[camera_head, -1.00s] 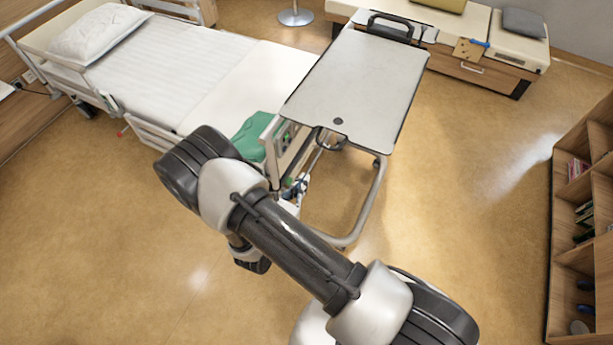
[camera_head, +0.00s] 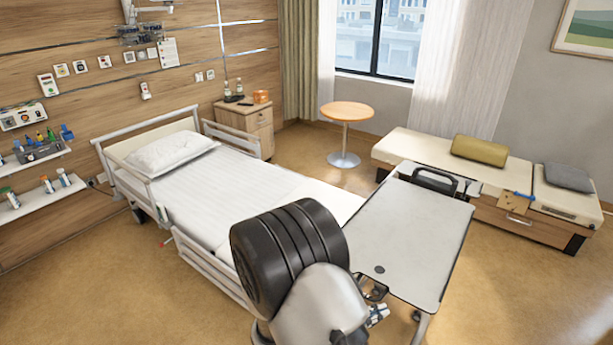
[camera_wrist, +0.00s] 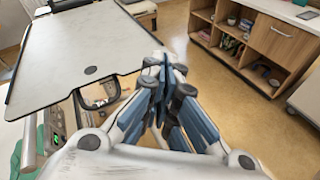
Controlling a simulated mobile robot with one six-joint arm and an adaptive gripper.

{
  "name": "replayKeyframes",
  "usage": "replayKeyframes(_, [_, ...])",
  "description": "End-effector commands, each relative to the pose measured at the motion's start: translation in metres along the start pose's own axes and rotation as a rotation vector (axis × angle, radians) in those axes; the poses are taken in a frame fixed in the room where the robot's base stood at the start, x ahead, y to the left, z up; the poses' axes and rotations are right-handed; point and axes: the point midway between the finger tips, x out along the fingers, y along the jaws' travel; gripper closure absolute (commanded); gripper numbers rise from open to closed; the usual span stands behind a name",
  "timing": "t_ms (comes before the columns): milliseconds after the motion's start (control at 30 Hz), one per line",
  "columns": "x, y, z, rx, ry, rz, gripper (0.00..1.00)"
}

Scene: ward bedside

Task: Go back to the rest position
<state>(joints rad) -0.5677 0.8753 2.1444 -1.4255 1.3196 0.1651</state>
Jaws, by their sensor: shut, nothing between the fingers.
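My gripper (camera_wrist: 163,75) shows in the wrist view with its blue-and-grey fingers together and nothing between them. It is in front of the near edge of the overbed table (camera_wrist: 75,45), apart from it as far as I can tell. In the head view my arm rises at the bottom centre and covers part of the bed's foot end. A small part of what looks like my gripper (camera_head: 376,314) shows beside the arm, below the table (camera_head: 415,235). The table top is bare except for a dark round spot near its close edge and a black handle at its far end.
The bed (camera_head: 245,185) with a white pillow stands left of the table. A bench (camera_head: 415,150) with cushions is behind it. A round side table (camera_head: 347,111) stands near the window. Open shelves (camera_wrist: 235,40) stand at the right in the wrist view, with clear floor before them.

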Motion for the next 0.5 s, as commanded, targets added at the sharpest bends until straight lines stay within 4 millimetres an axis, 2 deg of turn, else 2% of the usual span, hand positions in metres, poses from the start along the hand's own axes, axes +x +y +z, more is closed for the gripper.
replayKeyframes(33, [0.003, -0.007, 0.023, 0.082, 0.013, -0.077, 1.0])
replayKeyframes(200, [0.002, -0.044, 0.08, 0.329, 0.074, -0.325, 1.0])
replayKeyframes(300, [-0.006, -0.068, 0.104, 0.481, 0.124, -0.46, 1.0])
replayKeyframes(500, [-0.032, -0.111, 0.135, 0.798, 0.256, -0.698, 1.0])
